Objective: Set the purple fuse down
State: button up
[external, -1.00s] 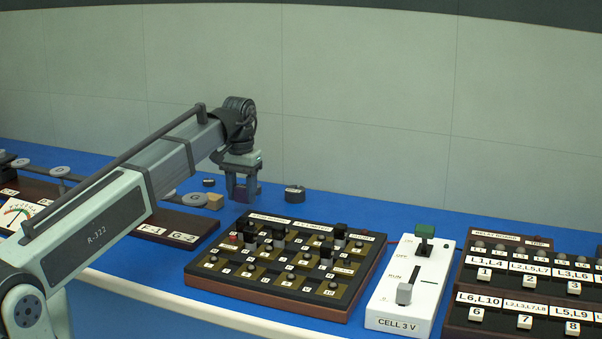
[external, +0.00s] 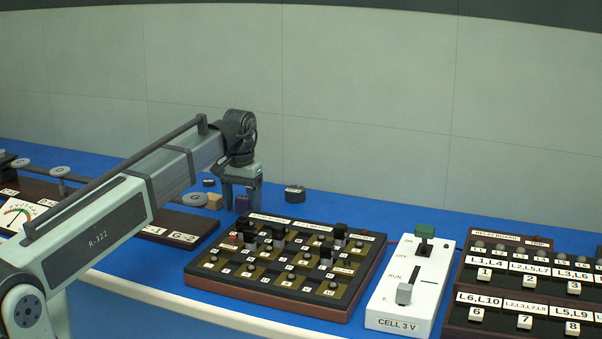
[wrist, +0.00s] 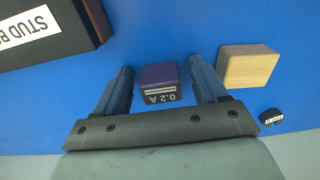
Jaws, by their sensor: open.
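The purple fuse (wrist: 160,80) is a small block with a dark end marked "0.2 A". In the wrist view it sits between the two fingers of my open gripper (wrist: 161,85), with blue showing on both sides of it. In the external view the fuse (external: 242,204) is at the blue bench surface, behind the stud board (external: 275,290). My gripper (external: 241,205) is low around it, fingers apart. I cannot see its underside.
A wooden block (wrist: 248,66) lies just beside one finger, with a small black labelled disc (wrist: 271,117) near it. The stud board's corner (wrist: 50,30) is close. A white cell unit (external: 410,285) stands further right.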

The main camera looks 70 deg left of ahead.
aim_at(242, 198)
notch_tip(242, 198, up, 12)
jog(key=shift+r, duration=0.2)
dwell(0.7)
dwell(0.3)
